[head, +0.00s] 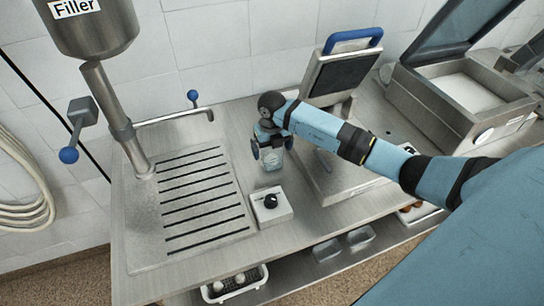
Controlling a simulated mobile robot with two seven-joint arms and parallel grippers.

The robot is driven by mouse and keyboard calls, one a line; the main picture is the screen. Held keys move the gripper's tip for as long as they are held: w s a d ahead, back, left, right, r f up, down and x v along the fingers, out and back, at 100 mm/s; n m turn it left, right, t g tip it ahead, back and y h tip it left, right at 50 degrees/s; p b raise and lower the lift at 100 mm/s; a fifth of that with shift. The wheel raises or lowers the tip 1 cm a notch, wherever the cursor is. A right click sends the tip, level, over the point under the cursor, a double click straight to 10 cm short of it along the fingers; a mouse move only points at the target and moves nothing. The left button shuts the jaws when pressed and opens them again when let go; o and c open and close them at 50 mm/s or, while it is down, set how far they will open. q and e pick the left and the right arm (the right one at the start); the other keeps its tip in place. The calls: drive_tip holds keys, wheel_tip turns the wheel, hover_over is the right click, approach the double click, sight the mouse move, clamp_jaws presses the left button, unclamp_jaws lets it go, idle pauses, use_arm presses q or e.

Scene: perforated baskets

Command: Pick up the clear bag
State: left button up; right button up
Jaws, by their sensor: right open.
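A small clear item, which looks like the clear bag (271,160), stands on the steel counter near the middle of the view. My right gripper (271,147) reaches in from the right and points down over it. Its fingers are open, one on each side of the bag's upper part. I cannot tell whether they touch it. The gripper hides the top of the bag. My left gripper is not in view.
A control box with a black knob (271,205) sits just in front of the bag. The slotted drain plate (200,195) and filler (92,30) are left. A press with a blue handle (340,75) and an open-lidded machine (470,95) stand right. A white basket (235,287) is below.

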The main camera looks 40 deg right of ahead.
drive_tip(key=shift+c, duration=0.2)
drive_tip(key=c, duration=0.8)
wheel_tip(320, 180, up, 20)
drive_tip(key=b, duration=0.2)
drive_tip(key=shift+a+b, duration=0.15)
drive_tip(key=shift+b, duration=0.25)
